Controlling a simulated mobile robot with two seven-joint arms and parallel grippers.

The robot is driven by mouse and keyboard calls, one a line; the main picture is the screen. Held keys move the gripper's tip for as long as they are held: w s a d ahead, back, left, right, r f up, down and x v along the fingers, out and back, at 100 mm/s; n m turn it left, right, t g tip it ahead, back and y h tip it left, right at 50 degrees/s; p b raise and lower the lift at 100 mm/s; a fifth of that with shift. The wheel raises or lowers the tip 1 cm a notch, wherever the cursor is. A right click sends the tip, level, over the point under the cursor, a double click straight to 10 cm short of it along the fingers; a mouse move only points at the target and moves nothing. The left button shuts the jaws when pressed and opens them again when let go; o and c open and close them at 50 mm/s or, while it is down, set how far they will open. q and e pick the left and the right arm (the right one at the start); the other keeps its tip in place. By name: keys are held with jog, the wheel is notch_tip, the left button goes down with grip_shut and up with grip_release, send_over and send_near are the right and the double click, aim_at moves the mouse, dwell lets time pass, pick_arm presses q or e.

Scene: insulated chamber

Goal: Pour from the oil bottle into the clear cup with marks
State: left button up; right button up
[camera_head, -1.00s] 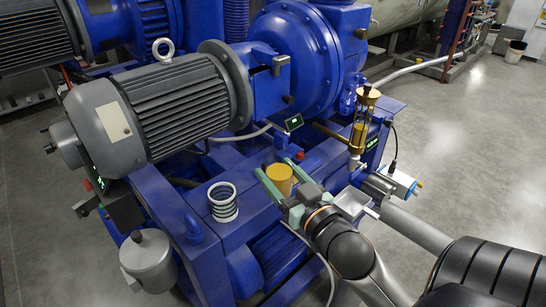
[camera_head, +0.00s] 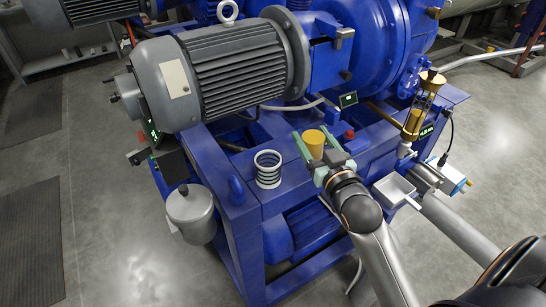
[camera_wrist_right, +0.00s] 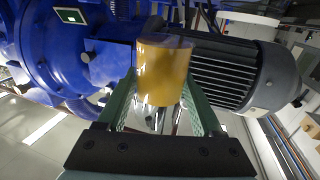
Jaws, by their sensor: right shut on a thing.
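My right gripper (camera_head: 311,150) is shut on a plain yellow-amber cylinder, which I take to be the oil bottle (camera_head: 313,142). It stands roughly upright between the two pale green fingers, above the blue machine frame. In the right wrist view the bottle (camera_wrist_right: 164,72) fills the space between the fingers. A see-through cup with white and dark ring marks (camera_head: 268,170) stands on the blue ledge to the left of the gripper; it looks like the clear cup with marks. The bottle and this cup are apart. My left gripper is not in view.
A grey motor (camera_head: 215,75) stands behind the cup. A grey lidded pot (camera_head: 190,213) hangs at the frame's left side. A brass-topped oiler (camera_head: 425,100) and a small white tray (camera_head: 394,189) are to the right. A red button (camera_head: 349,133) sits behind the gripper.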

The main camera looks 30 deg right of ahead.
jog(key=w+a, duration=0.1)
jog(key=w, duration=0.5)
jog(key=shift+f, duration=0.4)
jog(key=shift+f, duration=0.15)
jog(key=shift+a+f+n+t+y, duration=0.15)
jog(key=shift+a+n+t+y, duration=0.15)
jog(key=shift+n, duration=1.4)
jog(key=shift+a+f+n+t+y, duration=0.2)
jog(key=shift+n+t, duration=0.1)
jog(key=shift+n, duration=1.4)
jog(key=shift+a+f+n+t+y, duration=0.2)
jog(key=shift+a+n+t, duration=0.1)
jog(key=shift+n, duration=1.4)
jog(key=shift+d+n, duration=0.3)
jog(key=shift+n, duration=0.4)
jog(key=shift+d+f+n+y, duration=0.2)
jog(key=shift+n+y, duration=0.1)
jog(key=shift+n, duration=0.5)
jog(key=shift+d+f+n+y, duration=0.15)
jog(key=shift+n+y, duration=0.15)
jog(key=shift+n, duration=0.5)
